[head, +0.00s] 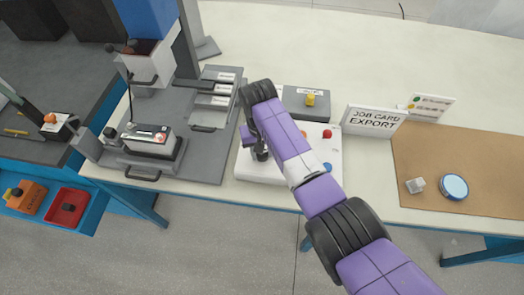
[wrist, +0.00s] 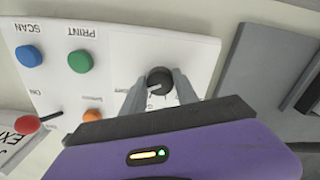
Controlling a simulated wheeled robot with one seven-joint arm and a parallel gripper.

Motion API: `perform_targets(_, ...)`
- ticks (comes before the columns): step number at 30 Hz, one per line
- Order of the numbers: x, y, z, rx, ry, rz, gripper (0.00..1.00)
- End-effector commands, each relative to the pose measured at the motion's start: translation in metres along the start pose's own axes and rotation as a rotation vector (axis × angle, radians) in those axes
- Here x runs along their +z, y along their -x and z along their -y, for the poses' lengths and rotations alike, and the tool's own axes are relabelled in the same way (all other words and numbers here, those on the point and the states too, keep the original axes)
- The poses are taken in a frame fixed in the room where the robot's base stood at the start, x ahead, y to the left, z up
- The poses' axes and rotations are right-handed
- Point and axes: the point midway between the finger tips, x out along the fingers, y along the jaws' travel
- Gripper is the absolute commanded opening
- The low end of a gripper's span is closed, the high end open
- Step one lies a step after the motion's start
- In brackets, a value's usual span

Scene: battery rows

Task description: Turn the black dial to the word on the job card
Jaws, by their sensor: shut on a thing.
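The black dial (wrist: 159,79) sits on a white control panel (wrist: 85,20), which also shows in the head view (head: 245,171). My gripper (wrist: 157,88) has its two grey fingers closed on the dial's sides. A short white pointer line on the dial points left and slightly down in the wrist view. Small words beside the dial are upside down and too small or covered to read surely. In the head view my arm hides the dial. The job card (head: 375,119) stands upright to the right of the panel and reads "JOB CARD EXPORT".
The panel also carries a blue button (wrist: 29,56), a green button (wrist: 80,61), an orange knob (wrist: 92,115) and a red-knobbed lever (wrist: 27,124). A grey box with a yellow switch (head: 310,99) stands behind. A battery device (head: 150,140) is left.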

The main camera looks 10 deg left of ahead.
Motion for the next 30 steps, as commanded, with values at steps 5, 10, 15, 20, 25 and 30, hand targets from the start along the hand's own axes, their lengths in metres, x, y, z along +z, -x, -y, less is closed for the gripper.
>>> perform_targets(5,-0.001,0.002,-0.001,0.000,-0.002,-0.003,0.38)
perform_targets(10,-0.001,0.001,0.000,0.000,-0.001,-0.002,0.57)
perform_targets(15,-0.001,0.001,0.000,0.000,0.000,-0.002,0.57)
perform_targets(20,-0.001,0.005,0.000,-0.001,0.000,-0.002,0.57)
perform_targets(25,-0.001,0.028,0.000,-0.001,0.000,-0.005,0.57)
perform_targets(30,-0.001,0.056,0.000,-0.001,0.000,-0.005,0.57)
